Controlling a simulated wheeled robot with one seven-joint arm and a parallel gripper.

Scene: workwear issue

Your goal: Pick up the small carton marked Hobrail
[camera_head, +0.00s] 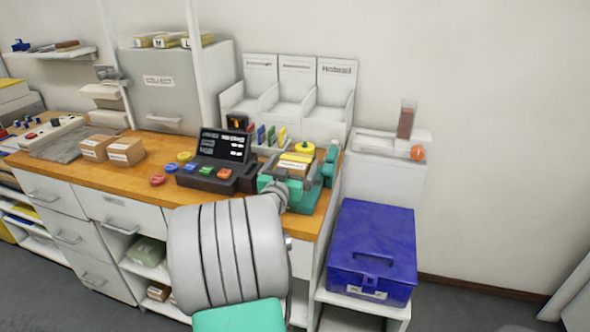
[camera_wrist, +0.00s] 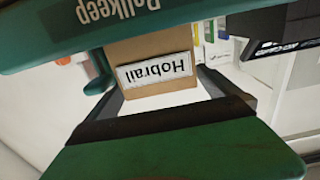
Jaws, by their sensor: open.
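The small tan carton (camera_wrist: 150,48) has a white label reading "Hobrall", upside down in the wrist view. In the head view the carton (camera_head: 294,162) appears as a tan patch with a pale label, among teal parts at the counter's right end. My gripper (camera_wrist: 162,84) is open, with a dark finger on either side of the carton's labelled face. I cannot tell whether a finger touches it. A teal bar marked "Rollkeep" (camera_wrist: 125,22) crosses in front and hides part of the carton. In the head view my arm hides part of this area.
A dark register with coloured keys (camera_head: 215,165) stands left of the carton. A white three-bay holder (camera_head: 290,110) stands behind, one bay also marked Hobrall. Two tan boxes (camera_head: 125,152) sit further left. A blue case (camera_head: 372,245) stands lower right.

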